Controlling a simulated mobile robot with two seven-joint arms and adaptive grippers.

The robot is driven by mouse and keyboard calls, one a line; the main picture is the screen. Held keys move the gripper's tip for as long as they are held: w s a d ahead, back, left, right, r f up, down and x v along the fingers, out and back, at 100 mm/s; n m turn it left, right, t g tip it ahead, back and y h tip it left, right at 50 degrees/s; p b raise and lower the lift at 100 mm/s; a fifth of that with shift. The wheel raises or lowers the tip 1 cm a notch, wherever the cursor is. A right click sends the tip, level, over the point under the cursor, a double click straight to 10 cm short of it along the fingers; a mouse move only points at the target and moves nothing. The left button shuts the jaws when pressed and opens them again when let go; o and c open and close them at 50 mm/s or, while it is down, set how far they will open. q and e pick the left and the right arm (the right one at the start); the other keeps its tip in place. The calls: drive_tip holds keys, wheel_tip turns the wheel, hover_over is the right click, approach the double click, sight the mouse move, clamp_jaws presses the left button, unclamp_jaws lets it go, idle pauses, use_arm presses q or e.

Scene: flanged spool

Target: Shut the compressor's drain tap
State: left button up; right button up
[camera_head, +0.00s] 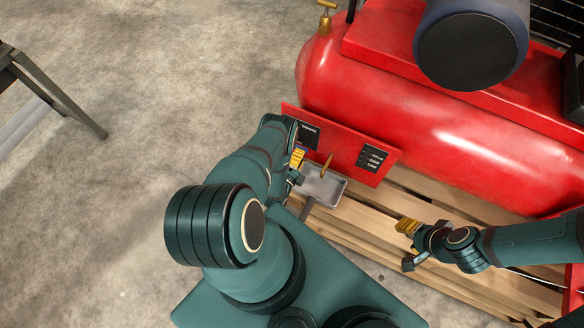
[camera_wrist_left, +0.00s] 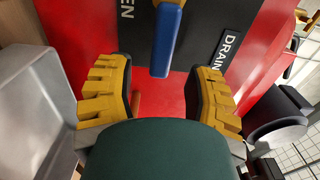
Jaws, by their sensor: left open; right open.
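The drain tap's blue lever (camera_wrist_left: 167,42) shows in the left wrist view, in front of a red panel (camera_wrist_left: 230,22) with a black DRAIN label (camera_wrist_left: 226,45) and a partly seen label ending in EN. My left gripper (camera_wrist_left: 160,98) is open, its yellow-padded fingers on either side below the lever's near end. I see no finger touching it. In the head view my left gripper (camera_head: 296,168) is close to the panel (camera_head: 342,150), partly hidden by my arm, and I cannot make out the lever. My right gripper (camera_head: 405,246) is open and empty over the pallet.
The red compressor tank (camera_head: 400,110) lies on a wooden pallet (camera_head: 385,225). A grey tray (camera_head: 322,186) sits below the panel, close to my left gripper. A brass-coloured piece (camera_head: 326,164) stands at the panel.

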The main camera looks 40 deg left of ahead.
use_arm(q)
drive_tip(key=v, duration=0.8)
drive_tip(key=shift+s, duration=0.25)
idle(0.4)
